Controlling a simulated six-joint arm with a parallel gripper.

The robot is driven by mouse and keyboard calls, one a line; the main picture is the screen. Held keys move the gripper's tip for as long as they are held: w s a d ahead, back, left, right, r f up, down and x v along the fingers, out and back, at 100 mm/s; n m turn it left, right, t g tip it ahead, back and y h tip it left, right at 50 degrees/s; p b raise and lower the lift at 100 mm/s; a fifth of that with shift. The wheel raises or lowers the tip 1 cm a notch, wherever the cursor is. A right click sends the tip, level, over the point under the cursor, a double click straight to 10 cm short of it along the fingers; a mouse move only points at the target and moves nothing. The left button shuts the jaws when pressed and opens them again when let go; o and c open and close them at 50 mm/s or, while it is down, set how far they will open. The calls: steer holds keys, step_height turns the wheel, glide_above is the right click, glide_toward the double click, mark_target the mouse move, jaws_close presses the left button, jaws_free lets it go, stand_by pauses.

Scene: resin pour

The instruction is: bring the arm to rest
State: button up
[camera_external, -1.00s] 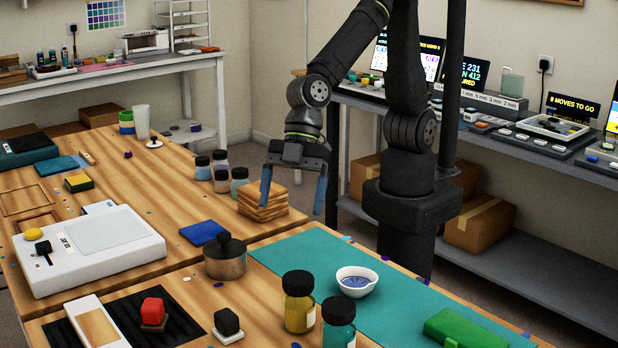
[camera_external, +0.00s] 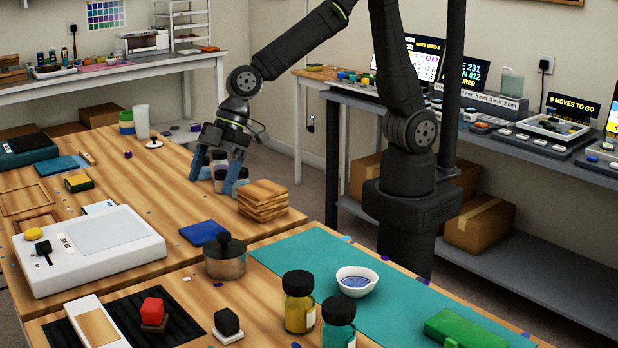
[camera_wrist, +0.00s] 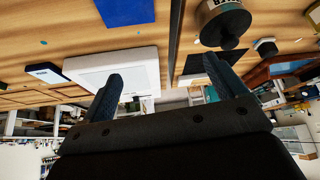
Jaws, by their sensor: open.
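My gripper (camera_external: 212,170) is open, with its two blue fingers apart. I cannot tell how far the fingertips are above the table.
On the table are a white flat device (camera_external: 105,245), a lidded metal pot (camera_external: 225,260), a blue square (camera_external: 203,232), and a teal mat (camera_external: 290,258) bearing a white bowl (camera_external: 356,280). Two capped bottles (camera_external: 298,305) stand in front. A shelf bench (camera_external: 480,170) is at the right.

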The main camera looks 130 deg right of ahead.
steer(key=d+m+h, duration=0.1)
steer(key=d+m, duration=0.1)
steer(key=d, duration=0.9)
steer(key=shift+w+d, duration=0.2)
steer(key=shift+d, duration=0.2)
steer(key=shift+a, duration=0.1)
steer(key=s+a+n+y, duration=0.1)
steer(key=a+n, duration=0.1)
steer(key=a, duration=0.8)
steer(key=s+a+n+y, duration=0.1)
steer(key=s+a+n, duration=0.1)
steer(key=a, duration=0.9)
steer(key=shift+a, duration=0.3)
steer(key=shift+f, duration=0.1)
